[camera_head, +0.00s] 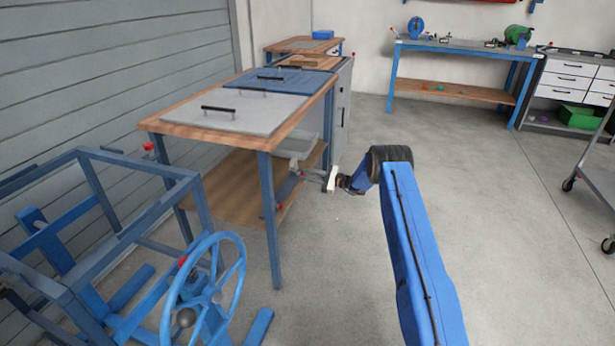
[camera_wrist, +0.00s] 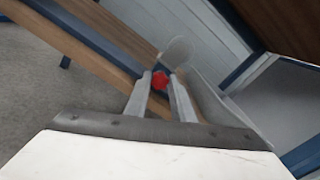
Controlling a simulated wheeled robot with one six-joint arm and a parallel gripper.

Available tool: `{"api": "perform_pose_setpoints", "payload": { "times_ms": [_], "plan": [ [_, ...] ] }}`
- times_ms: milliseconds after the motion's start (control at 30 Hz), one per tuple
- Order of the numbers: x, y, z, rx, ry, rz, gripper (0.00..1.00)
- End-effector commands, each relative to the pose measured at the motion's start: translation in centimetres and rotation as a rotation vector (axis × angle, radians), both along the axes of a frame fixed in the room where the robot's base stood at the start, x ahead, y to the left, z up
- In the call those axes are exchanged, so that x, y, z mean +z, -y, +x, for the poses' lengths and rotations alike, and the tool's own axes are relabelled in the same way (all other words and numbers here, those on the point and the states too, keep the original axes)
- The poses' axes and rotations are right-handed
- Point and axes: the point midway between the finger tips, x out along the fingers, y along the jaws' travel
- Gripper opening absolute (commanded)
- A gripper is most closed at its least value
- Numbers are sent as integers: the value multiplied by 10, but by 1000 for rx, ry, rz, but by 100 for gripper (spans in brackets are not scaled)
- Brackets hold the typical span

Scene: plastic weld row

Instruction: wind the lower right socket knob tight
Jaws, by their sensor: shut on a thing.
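A red knob (camera_wrist: 160,80) sits between the two fingertips of my gripper (camera_wrist: 158,88) in the wrist view, with a finger against each side. The gripper is shut on it. A pale rounded piece (camera_wrist: 178,50) shows just beyond the knob. In the head view my gripper (camera_head: 302,173) reaches in from the right under the wooden-topped bench (camera_head: 180,127), beside its right side. The knob is small there and partly hidden by the fingers. Whether it is seated tight cannot be told.
Another red knob (camera_head: 278,206) is on the bench's front leg. A blue frame with a handwheel (camera_head: 240,262) stands at the front left. A lower wooden shelf (camera_head: 225,198) lies under the bench. The floor (camera_head: 330,270) to the right is clear.

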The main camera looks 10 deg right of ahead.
Motion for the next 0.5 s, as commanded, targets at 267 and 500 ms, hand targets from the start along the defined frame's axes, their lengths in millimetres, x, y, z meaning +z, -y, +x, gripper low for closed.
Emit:
{"api": "perform_pose_setpoints", "payload": {
  "times_ms": [267,500],
  "plan": [
    [-1,1,-1,1,169,-98,0],
    [-2,1,-2,1,262,-152,0]
  ]
}}
